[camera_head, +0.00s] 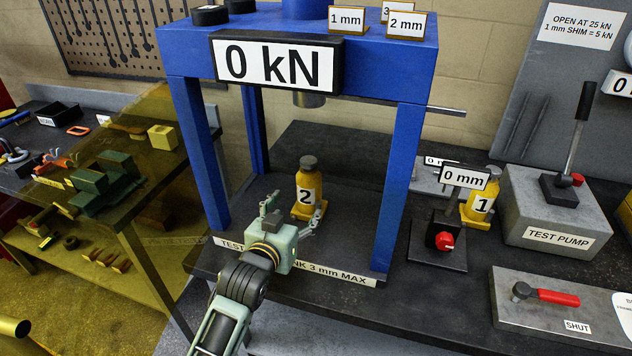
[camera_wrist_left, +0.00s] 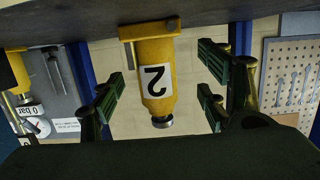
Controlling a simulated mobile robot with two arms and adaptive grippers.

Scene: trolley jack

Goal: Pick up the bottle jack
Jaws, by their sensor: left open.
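A yellow bottle jack marked 2 (camera_head: 309,186) with a grey cap stands upright on the dark bed inside the blue press frame. It also shows upside down in the left wrist view (camera_wrist_left: 155,75). My left gripper (camera_head: 294,208) is open and empty just in front of this jack. In the left wrist view the gripper's green fingers (camera_wrist_left: 162,82) appear on either side of the jack, apart from it. A second yellow bottle jack marked 1 (camera_head: 480,205) stands to the right, behind a 0 mm sign. My right gripper is out of view.
The blue press frame (camera_head: 400,185) has posts on both sides of jack 2 and a 0 kN display (camera_head: 277,63) above. The test pump (camera_head: 557,215) and a red-handled valve (camera_head: 545,295) stand at right. A cluttered side bench (camera_head: 110,222) is at left.

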